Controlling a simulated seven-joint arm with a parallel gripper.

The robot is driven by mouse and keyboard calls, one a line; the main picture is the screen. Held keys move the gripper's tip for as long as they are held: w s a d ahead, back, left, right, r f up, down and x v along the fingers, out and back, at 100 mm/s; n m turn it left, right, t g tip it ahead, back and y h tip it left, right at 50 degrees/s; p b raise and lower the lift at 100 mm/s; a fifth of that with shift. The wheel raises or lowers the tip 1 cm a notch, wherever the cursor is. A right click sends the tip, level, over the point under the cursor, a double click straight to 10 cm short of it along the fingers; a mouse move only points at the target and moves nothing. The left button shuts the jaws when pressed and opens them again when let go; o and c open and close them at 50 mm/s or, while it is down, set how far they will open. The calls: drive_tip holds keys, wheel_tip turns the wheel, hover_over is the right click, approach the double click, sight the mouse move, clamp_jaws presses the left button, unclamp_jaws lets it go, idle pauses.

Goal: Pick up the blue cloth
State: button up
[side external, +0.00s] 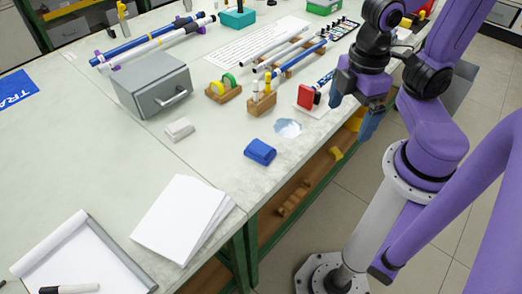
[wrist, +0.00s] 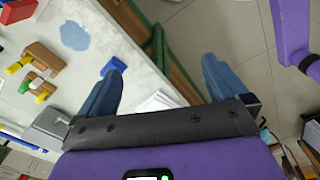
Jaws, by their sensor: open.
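The blue cloth (side external: 260,151) is a small folded pad lying on the bench near its front edge. In the wrist view the blue cloth (wrist: 115,65) shows just beyond the tip of the left finger, which seems to cover part of it. My gripper (side external: 352,108) is open and empty, with its blue fingers spread wide. It hangs up and to the right of the cloth, around the bench's front edge, clear of the cloth. In the wrist view my gripper (wrist: 163,60) has the bench edge and floor between its fingers.
A pale blue puddle-like patch (side external: 288,128) lies beside the cloth. A white block (side external: 180,129), a grey drawer box (side external: 153,83), wooden holders (side external: 262,103), a red item (side external: 306,96) and a paper stack (side external: 181,218) stand around. Bare bench surrounds the cloth's left side.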

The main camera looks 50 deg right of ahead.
drive_tip(key=w+a+f+n+h, duration=0.1)
drive_tip(key=w+a+f+n, duration=0.2)
drive_tip(key=w, duration=0.8)
drive_tip(key=n+h, duration=0.1)
drive_tip(key=n, duration=0.3)
approach(259, 147)
wheel_tip(259, 147, down, 5)
drive_tip(key=shift+d+r, duration=0.15)
drive_tip(key=shift+r, duration=0.1)
drive_tip(key=shift+d+f, duration=0.2)
drive_tip(key=shift+f, duration=0.65)
drive_tip(key=shift+d+f, duration=0.15)
drive_tip(key=shift+f, duration=0.75)
drive_tip(key=shift+d+f, duration=0.2)
drive_tip(key=shift+f, duration=0.65)
drive_tip(key=c, duration=0.7)
